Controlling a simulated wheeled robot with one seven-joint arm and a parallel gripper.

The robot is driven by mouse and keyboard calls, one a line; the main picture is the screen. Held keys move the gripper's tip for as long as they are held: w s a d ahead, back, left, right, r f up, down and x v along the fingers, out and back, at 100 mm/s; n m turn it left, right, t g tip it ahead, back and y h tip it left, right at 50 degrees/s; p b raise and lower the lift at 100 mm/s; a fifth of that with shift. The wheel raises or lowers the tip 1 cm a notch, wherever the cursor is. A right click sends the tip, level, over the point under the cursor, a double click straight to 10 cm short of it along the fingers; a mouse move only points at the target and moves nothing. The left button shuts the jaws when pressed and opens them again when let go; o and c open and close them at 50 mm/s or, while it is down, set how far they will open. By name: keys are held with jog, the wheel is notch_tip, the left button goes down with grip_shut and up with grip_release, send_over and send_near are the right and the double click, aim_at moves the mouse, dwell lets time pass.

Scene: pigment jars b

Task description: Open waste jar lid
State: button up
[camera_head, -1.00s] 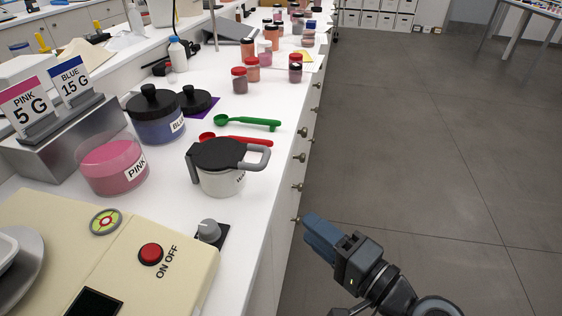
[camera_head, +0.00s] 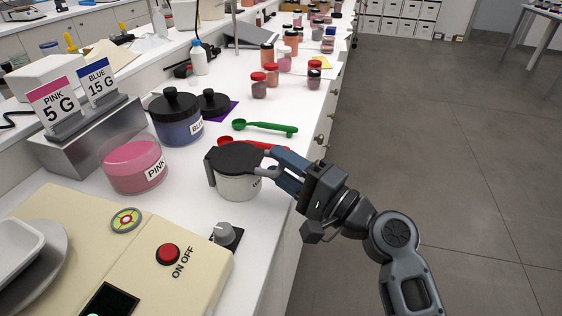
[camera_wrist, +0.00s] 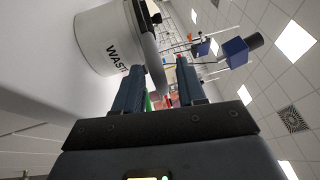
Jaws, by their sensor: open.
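The waste jar (camera_head: 238,187) is a small white pot on the counter, standing upright with its black lid (camera_head: 238,158) on. A dark grey handle shows on its left side; the right handle is largely hidden by my gripper. My gripper (camera_head: 278,170) is open at the jar's right side, its fingers level with the lid's edge. In the wrist view the jar (camera_wrist: 97,42) lies sideways with part of its label showing. A grey lid or handle part (camera_wrist: 146,52) reaches towards the gap between my open fingers (camera_wrist: 160,88). Contact cannot be told.
A pink jar (camera_head: 132,172) and a lidded blue jar (camera_head: 178,128) stand left of the waste jar. A red spoon (camera_head: 228,142) and a green spoon (camera_head: 265,127) lie behind it. A cream scale (camera_head: 60,250) fills the front left. The floor at right is clear.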

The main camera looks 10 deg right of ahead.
jog(key=shift+w+a, duration=0.15)
jog(key=shift+a, duration=0.05)
grip_shut()
dwell(0.3)
